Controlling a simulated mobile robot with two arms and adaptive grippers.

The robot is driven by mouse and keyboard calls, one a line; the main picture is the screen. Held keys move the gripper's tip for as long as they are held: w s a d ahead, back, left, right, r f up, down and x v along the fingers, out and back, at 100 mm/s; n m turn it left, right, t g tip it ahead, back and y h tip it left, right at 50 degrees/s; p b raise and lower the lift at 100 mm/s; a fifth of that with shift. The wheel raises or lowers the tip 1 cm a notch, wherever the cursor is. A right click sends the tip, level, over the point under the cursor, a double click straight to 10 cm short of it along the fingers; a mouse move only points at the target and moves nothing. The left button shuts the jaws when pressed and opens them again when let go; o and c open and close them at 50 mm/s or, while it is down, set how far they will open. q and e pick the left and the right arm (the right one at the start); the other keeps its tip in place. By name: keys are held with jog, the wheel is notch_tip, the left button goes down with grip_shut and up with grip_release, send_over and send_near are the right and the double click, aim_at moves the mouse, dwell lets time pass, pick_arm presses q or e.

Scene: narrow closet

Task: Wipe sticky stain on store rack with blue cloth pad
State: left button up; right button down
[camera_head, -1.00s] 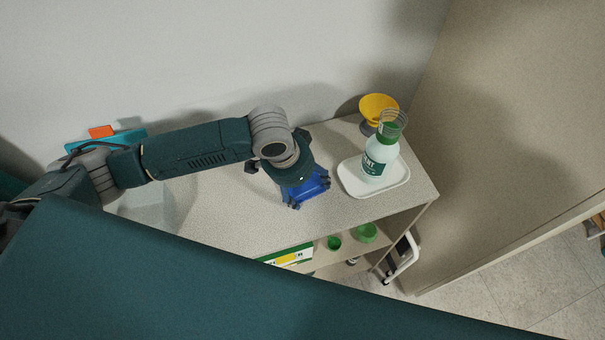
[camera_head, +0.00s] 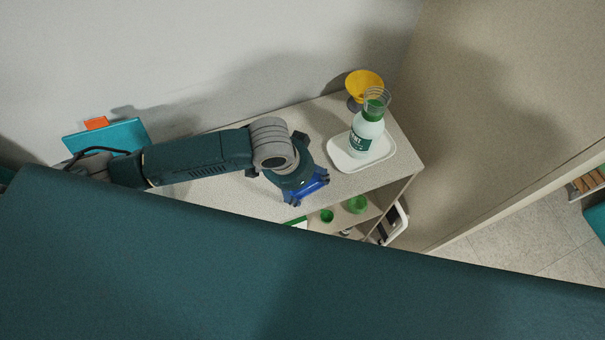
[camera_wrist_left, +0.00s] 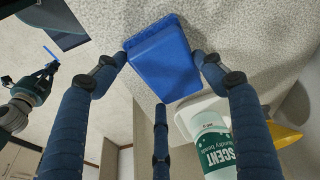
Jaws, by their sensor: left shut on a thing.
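My left gripper (camera_head: 308,192) is shut on the blue cloth pad (camera_head: 319,182) over the top of the store rack (camera_head: 230,202), near its front edge. In the left wrist view the pad (camera_wrist_left: 168,66) sits between the fingers of the left gripper (camera_wrist_left: 160,58), over the speckled top. I cannot tell whether the pad touches the surface. No stain shows; the gripper, pad and arm cover part of the top. A dark gripper (camera_wrist_left: 40,82), apparently my right one, shows at the left of the wrist view; its jaws are unclear.
A white tray (camera_head: 337,162) holds a white and green bottle (camera_head: 366,138) right of the pad. A yellow bowl-shaped item (camera_head: 364,82) stands behind it. Green cups (camera_head: 356,205) sit on a lower shelf. A wall (camera_head: 200,60) runs along the back.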

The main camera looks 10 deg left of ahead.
pick_arm(q)
jog(key=shift+w+a, duration=0.55)
jog(key=shift+w, duration=0.25)
jog(key=shift+w+a, duration=0.6)
jog(key=shift+w, duration=0.2)
jog(key=shift+w+a, duration=0.55)
jog(key=shift+w, duration=0.25)
jog(key=shift+w+a+f, duration=0.1)
jog(key=shift+w+a, duration=0.7)
jog(key=shift+w, duration=0.3)
jog(key=shift+w+a+f, duration=0.1)
jog(key=shift+w+a, duration=0.65)
jog(key=shift+w, duration=0.35)
notch_tip(320, 180, up, 2)
jog(key=shift+w, duration=0.15)
jog(key=shift+r, duration=2.1)
jog(key=shift+r, duration=1.5)
